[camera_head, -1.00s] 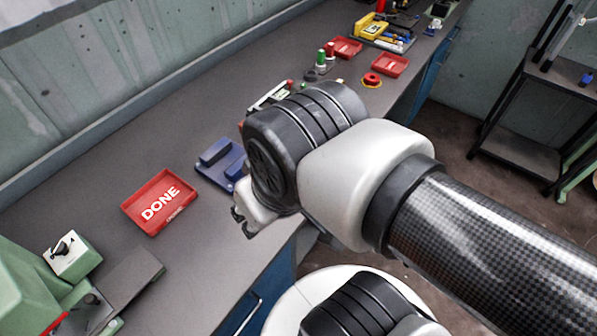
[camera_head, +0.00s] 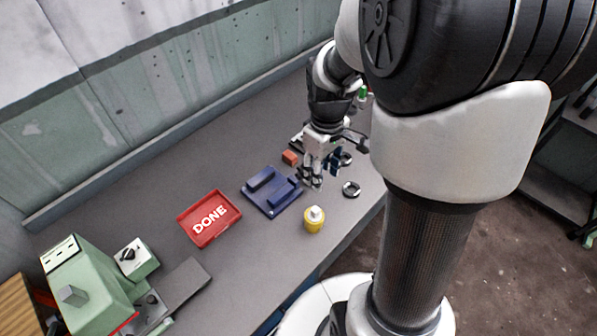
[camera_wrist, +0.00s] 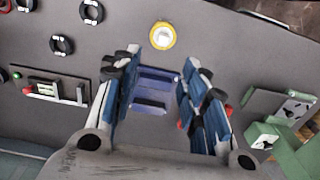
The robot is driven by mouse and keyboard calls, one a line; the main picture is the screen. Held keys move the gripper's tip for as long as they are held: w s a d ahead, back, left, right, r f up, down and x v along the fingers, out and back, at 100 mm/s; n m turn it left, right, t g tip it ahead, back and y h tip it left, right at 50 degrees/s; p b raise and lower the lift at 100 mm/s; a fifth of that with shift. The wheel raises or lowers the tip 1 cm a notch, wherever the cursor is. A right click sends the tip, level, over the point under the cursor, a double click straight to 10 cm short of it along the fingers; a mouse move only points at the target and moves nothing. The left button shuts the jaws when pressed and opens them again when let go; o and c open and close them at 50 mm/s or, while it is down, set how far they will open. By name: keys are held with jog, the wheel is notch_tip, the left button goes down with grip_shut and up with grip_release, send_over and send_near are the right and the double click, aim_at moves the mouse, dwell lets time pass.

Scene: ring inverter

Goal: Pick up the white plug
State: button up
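The white plug (camera_head: 315,212) shows as a small white top in a yellow round part (camera_head: 314,225) near the table's front edge. In the wrist view the white plug (camera_wrist: 163,38) sits in the middle of the yellow ring (camera_wrist: 152,38), beyond the fingertips. My gripper (camera_head: 312,183) is above the table, behind the plug and apart from it. In the wrist view my gripper (camera_wrist: 158,62) has its two blue-padded fingers wide apart with nothing between them. The plug's lower part is hidden inside the yellow part.
A blue fixture (camera_head: 272,205) lies left of the plug, with a red DONE tray (camera_head: 192,238) farther left. A black ring (camera_head: 351,189) lies to the right. A green machine (camera_head: 85,290) stands at the left. The table around the plug is clear.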

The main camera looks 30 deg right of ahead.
jog(key=b, duration=0.3)
send_near(315, 209)
jog(key=f, duration=0.5)
jog(key=shift+d+f, duration=0.15)
jog(key=shift+d, duration=0.2)
jog(key=f, duration=0.1)
jog(key=f+b, duration=0.1)
jog(key=f, duration=0.1)
jog(key=f+b, duration=0.1)
jog(key=f, duration=0.1)
jog(key=shift+a+f, duration=0.1)
jog(key=shift+a, duration=0.2)
grip_shut()
